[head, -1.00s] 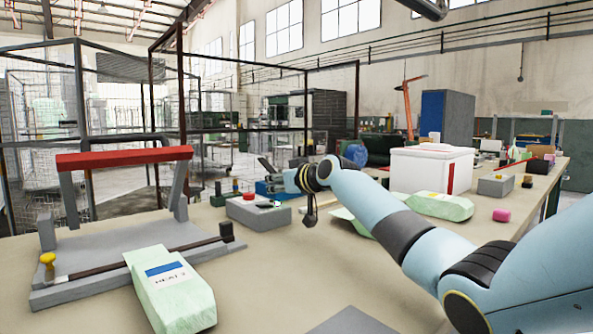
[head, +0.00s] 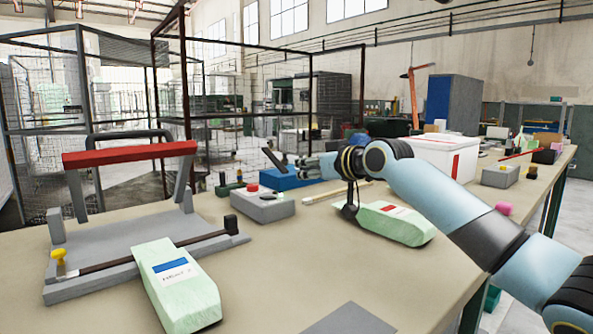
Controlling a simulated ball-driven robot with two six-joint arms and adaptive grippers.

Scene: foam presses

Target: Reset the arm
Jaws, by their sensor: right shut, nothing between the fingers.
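My right arm reaches in from the lower right, pale blue with dark joints. My right gripper (head: 284,163) points left, away from the camera, above the far part of the table near a blue item. It is small and partly hidden by the wrist; it is shut and holds nothing. My left gripper is not in view. A press with a red handle bar (head: 130,153) stands at the left on a grey base (head: 95,237). A pale green foam pack (head: 175,288) with a blue and white label lies against its front edge.
A grey control box (head: 262,207) with a red button sits mid-table. Another green pack (head: 395,224) lies below my right forearm. The front middle of the tabletop is mostly clear.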

